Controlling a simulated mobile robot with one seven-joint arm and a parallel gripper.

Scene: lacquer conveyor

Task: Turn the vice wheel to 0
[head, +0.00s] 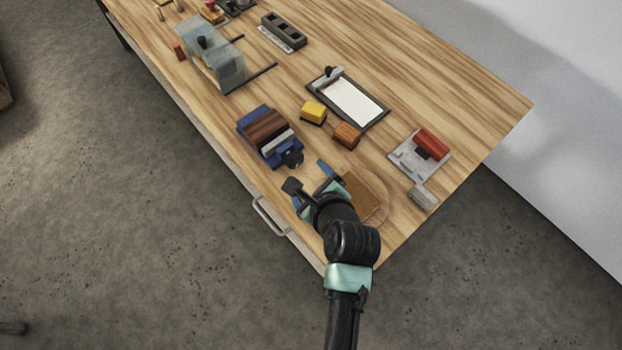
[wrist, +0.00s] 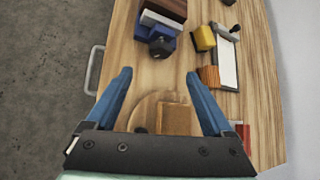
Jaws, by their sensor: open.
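The blue vice (head: 243,125) sits on the wooden table near its front edge, with brown and pale pieces between its jaws. Its dark wheel (head: 291,157) is on the end facing my gripper. The wheel also shows in the wrist view (wrist: 161,46), just beyond the fingertips. Its markings are too small to read. My gripper (head: 313,182) is open and empty, with blue fingers spread apart. It is over the table, short of the wheel and apart from it.
A round board with a brown block (wrist: 174,119) lies below my gripper. A yellow block (head: 313,112), a wooden block (head: 346,136) and a clipboard (head: 352,101) are right of the vice. A drawer handle (head: 268,216) juts from the front.

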